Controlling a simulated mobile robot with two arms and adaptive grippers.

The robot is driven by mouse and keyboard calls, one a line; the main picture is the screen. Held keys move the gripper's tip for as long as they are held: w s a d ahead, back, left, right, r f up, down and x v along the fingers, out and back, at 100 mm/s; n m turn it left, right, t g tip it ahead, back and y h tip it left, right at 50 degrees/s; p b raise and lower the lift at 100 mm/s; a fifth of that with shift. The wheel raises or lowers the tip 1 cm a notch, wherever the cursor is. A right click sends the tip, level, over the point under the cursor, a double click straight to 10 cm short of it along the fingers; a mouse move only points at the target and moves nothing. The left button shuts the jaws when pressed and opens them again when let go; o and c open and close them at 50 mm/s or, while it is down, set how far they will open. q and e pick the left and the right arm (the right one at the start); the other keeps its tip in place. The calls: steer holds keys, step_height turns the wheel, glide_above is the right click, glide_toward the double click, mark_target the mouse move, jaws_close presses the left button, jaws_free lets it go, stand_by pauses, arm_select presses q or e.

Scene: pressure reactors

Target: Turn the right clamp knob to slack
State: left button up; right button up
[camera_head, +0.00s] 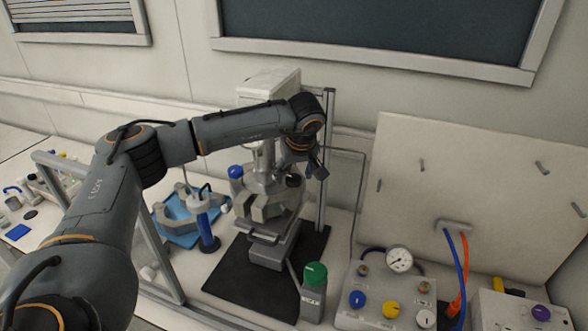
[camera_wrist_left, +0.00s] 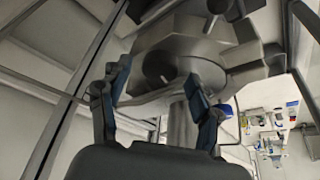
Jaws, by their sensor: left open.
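The pressure reactor (camera_head: 268,207) stands on a dark mat, with a grey clamp ring around its vessel. A small dark knob (camera_head: 294,181) is on the reactor's right side, just below my left gripper. My left gripper (camera_head: 318,168) is at the upper right of the reactor, open and empty. In the left wrist view its two fingers (camera_wrist_left: 158,92) are spread, with a round grey clamp part (camera_wrist_left: 165,68) beyond and between them. I cannot tell if the fingers touch it, nor how far the knob is turned. My right gripper is not in view.
A vertical post (camera_head: 326,215) stands right behind the reactor. A green-capped bottle (camera_head: 313,302) is at the front of the black mat (camera_head: 235,283). A gauge panel (camera_head: 365,293) with coloured knobs is at right. A blue tray (camera_head: 180,238) is at left. A metal frame (camera_head: 160,245) stands beside my left arm.

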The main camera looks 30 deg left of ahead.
arm_select(q)
steer(key=shift+w+a+f, duration=0.1)
steer(key=shift+f, duration=0.25)
steer(key=c, duration=1.2)
steer(key=shift+o, duration=0.2)
